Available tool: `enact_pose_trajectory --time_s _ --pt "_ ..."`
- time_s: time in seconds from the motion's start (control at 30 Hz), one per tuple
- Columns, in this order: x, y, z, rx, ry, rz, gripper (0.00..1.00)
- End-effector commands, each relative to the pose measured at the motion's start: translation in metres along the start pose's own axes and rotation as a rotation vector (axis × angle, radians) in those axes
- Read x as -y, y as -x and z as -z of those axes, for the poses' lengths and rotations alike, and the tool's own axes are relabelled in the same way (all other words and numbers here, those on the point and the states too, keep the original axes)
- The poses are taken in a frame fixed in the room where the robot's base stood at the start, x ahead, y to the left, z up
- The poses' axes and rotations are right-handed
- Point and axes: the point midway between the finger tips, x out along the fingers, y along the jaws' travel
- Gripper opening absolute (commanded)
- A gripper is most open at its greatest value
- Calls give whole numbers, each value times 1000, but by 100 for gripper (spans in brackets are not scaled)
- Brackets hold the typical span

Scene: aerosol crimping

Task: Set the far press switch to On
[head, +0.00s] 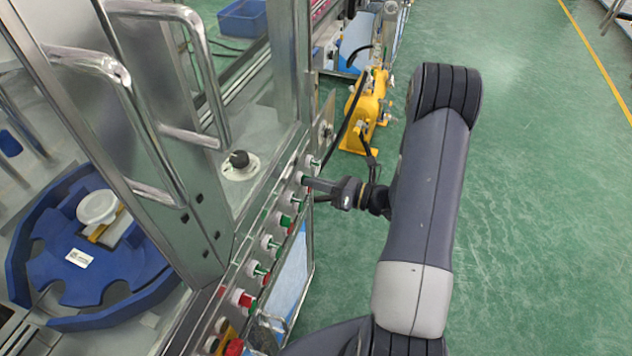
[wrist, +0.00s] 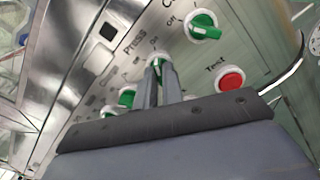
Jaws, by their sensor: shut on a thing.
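My gripper (wrist: 158,78) is shut on a green-and-white rotary switch (wrist: 157,61) under the lettering PRESS on the slanted metal panel. The two grey fingers hide most of the switch, so I cannot tell which way its handle points. In the head view my gripper (head: 307,182) reaches the far part of the control row from the right, its tips at the panel. Another green switch (wrist: 203,28) sits up and right of the held one in the wrist view, apart from my fingers.
A red button (wrist: 230,80) marked Test is close right of my fingers. More green switches and red buttons (head: 243,298) run along the panel toward the near end. Metal handles (head: 150,140) and a blue fixture (head: 100,290) stand left. Green floor is open at right.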

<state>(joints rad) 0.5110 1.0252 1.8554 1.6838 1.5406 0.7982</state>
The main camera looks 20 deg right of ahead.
Motion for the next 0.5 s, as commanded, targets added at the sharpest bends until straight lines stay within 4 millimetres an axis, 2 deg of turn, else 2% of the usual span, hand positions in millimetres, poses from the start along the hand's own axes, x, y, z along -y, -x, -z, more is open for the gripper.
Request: enact_pose_trajectory --time_s 0.03,0.27,0.5 --pt "0 0 0 1 -2 1 10" --pt "0 0 0 1 -1 0 29" --pt "0 0 0 0 0 1 30"
